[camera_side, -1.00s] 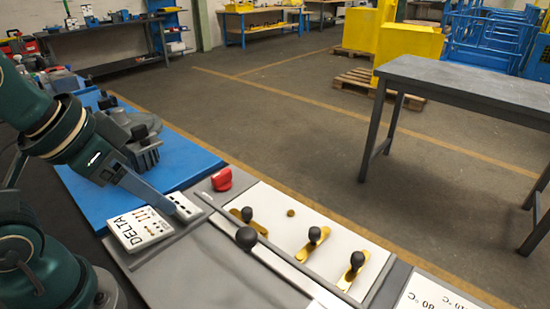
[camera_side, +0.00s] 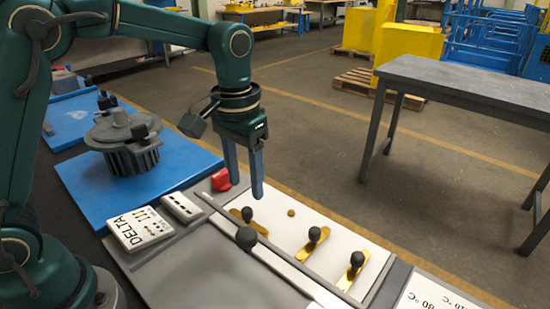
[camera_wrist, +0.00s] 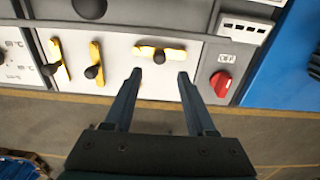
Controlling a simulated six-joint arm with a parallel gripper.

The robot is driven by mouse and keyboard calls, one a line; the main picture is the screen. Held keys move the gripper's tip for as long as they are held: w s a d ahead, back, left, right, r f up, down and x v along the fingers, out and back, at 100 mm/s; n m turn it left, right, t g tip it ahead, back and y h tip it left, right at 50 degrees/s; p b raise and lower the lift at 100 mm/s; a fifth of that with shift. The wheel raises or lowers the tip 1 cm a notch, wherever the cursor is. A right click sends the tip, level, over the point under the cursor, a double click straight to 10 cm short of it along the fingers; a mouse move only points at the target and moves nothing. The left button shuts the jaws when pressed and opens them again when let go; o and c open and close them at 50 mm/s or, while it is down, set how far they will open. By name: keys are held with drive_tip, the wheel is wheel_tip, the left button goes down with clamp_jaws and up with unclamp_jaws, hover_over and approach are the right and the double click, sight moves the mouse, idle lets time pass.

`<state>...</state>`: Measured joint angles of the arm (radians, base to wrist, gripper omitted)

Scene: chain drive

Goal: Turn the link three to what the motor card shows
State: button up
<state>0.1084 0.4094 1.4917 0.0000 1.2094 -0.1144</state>
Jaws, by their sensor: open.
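Three brass links with black knobs sit on a white panel (camera_side: 285,216); I see no numbers on them. The link nearest the red switch (camera_side: 236,212) lies along the panel; in the wrist view this link (camera_wrist: 175,53) is horizontal. The middle link (camera_side: 304,253) and the far link (camera_side: 346,281) lie across the panel; in the wrist view the middle link (camera_wrist: 94,50) and far link (camera_wrist: 55,52) are upright. The card marked DELTA (camera_side: 140,230) stands at left with link drawings. My gripper (camera_side: 246,190) is open and empty, above the panel's edge by the nearest link.
A red rotary switch (camera_side: 221,180) stands close to my fingers. A black ball knob (camera_side: 246,238) rises from the slot in front of the links. A grey motor (camera_side: 125,150) sits on a blue mat (camera_side: 75,180). A small terminal block (camera_side: 182,208) is beside the card.

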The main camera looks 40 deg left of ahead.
sight(247, 209)
drive_tip(key=shift+s+f, duration=0.15)
drive_tip(key=shift+f, duration=2.9)
clamp_jaws()
